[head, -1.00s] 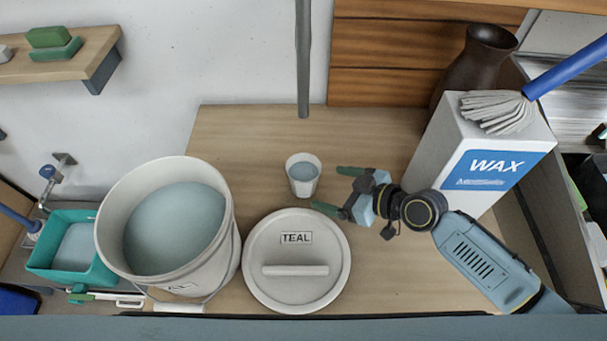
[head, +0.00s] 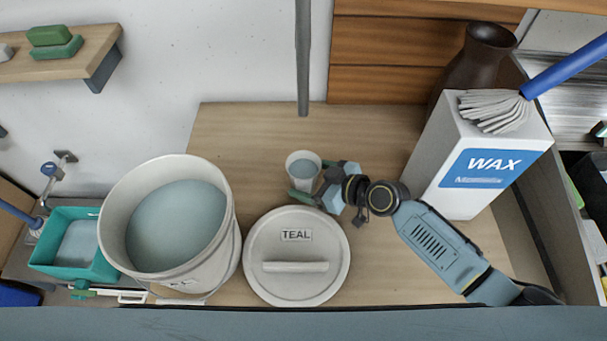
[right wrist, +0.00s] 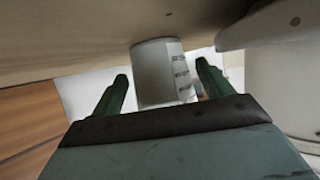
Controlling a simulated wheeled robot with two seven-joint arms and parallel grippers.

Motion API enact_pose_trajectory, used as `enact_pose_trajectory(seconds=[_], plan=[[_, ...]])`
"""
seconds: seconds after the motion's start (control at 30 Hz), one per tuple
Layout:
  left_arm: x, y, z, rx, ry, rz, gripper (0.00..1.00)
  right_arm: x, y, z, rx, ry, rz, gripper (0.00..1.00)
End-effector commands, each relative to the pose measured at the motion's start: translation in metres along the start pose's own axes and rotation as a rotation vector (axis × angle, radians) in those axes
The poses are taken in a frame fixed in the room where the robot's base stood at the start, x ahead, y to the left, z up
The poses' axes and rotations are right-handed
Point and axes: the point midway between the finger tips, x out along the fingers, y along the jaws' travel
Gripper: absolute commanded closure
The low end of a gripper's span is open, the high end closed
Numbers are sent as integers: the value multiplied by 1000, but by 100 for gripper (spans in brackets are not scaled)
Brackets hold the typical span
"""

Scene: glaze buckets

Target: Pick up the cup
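The cup (head: 304,170) is small and white with blue-grey glaze inside, and stands upright on the wooden table behind the lid. My right gripper (head: 312,180) has come in from the right, its fingers reaching around the cup in the head view. In the right wrist view the cup (right wrist: 158,75) with dark markings shows between the two green fingers (right wrist: 162,82), which are apart with visible gaps on both sides. The right gripper is open. My left gripper is not in view.
The lid (head: 297,285) marked TEAL lies in front of the cup. A large bucket (head: 230,225) of blue-grey glaze stands to the left. A white WAX box (head: 435,165) stands to the right. The table behind the cup (head: 245,130) is clear.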

Motion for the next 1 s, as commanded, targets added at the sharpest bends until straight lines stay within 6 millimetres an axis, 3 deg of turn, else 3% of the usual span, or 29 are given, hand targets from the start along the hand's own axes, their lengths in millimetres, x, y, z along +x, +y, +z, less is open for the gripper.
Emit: enact_pose_trajectory(seconds=[0.03,0.37,0.73,1.0], plan=[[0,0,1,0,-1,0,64,0,0,0,0,0,0,28],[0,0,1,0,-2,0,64,0,0,-1,0,1,1,71],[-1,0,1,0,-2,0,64,-2,0,-3,-1,1,0,71],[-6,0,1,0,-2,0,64,-8,0,-18,-2,3,1,71]])
